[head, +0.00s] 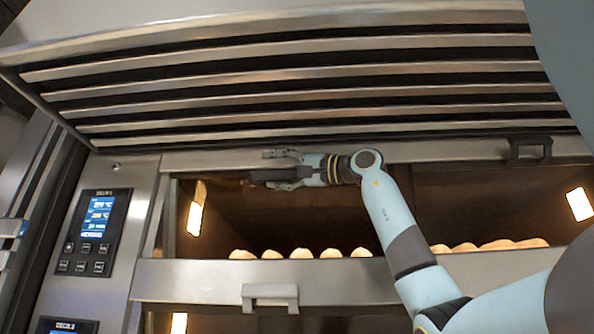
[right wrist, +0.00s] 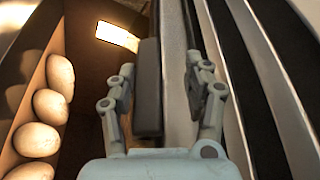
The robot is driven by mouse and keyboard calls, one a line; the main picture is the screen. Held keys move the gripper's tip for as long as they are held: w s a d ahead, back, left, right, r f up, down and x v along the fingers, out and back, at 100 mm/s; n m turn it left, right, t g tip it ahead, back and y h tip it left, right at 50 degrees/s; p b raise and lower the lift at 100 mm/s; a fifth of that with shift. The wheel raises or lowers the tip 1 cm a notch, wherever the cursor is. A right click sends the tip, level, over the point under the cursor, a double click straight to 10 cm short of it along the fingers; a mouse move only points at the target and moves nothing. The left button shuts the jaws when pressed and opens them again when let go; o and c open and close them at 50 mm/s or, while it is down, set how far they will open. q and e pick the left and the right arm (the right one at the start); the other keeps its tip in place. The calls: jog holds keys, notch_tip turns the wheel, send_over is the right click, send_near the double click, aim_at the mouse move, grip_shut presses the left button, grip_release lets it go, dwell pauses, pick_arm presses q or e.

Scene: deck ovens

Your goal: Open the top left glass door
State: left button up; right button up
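The top left glass door (head: 215,215) is the left pane of the upper oven deck, and the lit chamber shows through that area. Its dark handle (head: 265,175) lies along the upper edge. I see no clear gap at the door's edge. My right gripper (head: 283,171) reaches in from the right with its fingers on both sides of the handle. In the right wrist view the dark handle (right wrist: 148,88) stands between the open fingers (right wrist: 160,95), close to the left one and apart from the right one. My left gripper is not recognisable in view.
Slatted metal vents (head: 300,75) overhang the deck. Another black handle (head: 530,150) is at the upper right. Several pale loaves (head: 300,254) sit in the chamber. A control panel (head: 97,230) is at left. A lower door's grey handle (head: 270,296) projects below.

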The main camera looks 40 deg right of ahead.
jog(key=v, duration=1)
jog(key=shift+s+d, duration=0.15)
jog(key=shift+s, duration=0.15)
dwell(0.5)
